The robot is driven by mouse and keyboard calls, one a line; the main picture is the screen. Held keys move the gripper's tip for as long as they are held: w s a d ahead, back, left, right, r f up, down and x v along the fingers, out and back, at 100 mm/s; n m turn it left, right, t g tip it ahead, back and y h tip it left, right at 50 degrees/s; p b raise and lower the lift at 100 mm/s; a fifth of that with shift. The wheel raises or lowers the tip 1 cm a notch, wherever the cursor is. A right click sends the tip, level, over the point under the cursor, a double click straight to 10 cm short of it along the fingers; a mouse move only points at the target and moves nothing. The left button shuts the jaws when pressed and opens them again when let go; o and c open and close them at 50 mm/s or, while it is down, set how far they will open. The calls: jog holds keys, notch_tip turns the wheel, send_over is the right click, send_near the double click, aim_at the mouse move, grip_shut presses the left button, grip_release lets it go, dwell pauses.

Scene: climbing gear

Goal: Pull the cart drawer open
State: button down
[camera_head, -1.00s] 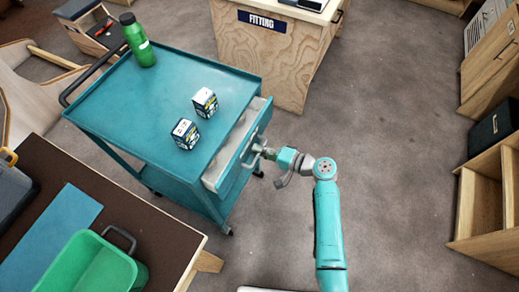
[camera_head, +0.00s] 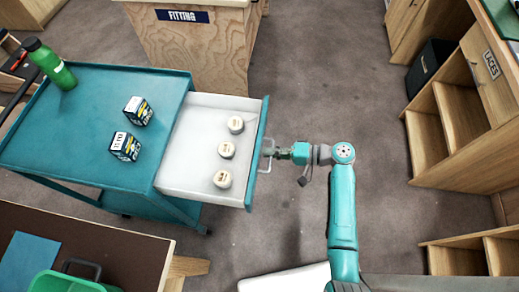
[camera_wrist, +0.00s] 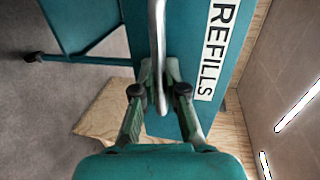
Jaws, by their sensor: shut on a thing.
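The teal cart (camera_head: 90,110) stands at the left in the head view. Its drawer (camera_head: 190,150) is pulled well out to the right, showing a white inside with three round cream-coloured items (camera_head: 227,150) in a row. My gripper (camera_head: 274,151) is at the drawer front, shut on the grey drawer handle (camera_head: 267,150). In the wrist view the handle (camera_wrist: 157,50) runs between the two fingers of my gripper (camera_wrist: 158,85), in front of the teal drawer front with a REFILLS label (camera_wrist: 215,50).
Two small boxes (camera_head: 131,128) and a green bottle (camera_head: 50,63) stand on the cart top. A wooden FITTING counter (camera_head: 200,50) is behind. Wooden shelves (camera_head: 465,115) stand at the right. A brown table (camera_head: 110,240) is at the lower left. Floor right of the drawer is clear.

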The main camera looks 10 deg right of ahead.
jog(key=shift+s+d, duration=0.1)
jog(key=shift+d, duration=0.25)
jog(key=c, duration=1.2)
grip_release()
jog(key=v, duration=1.2)
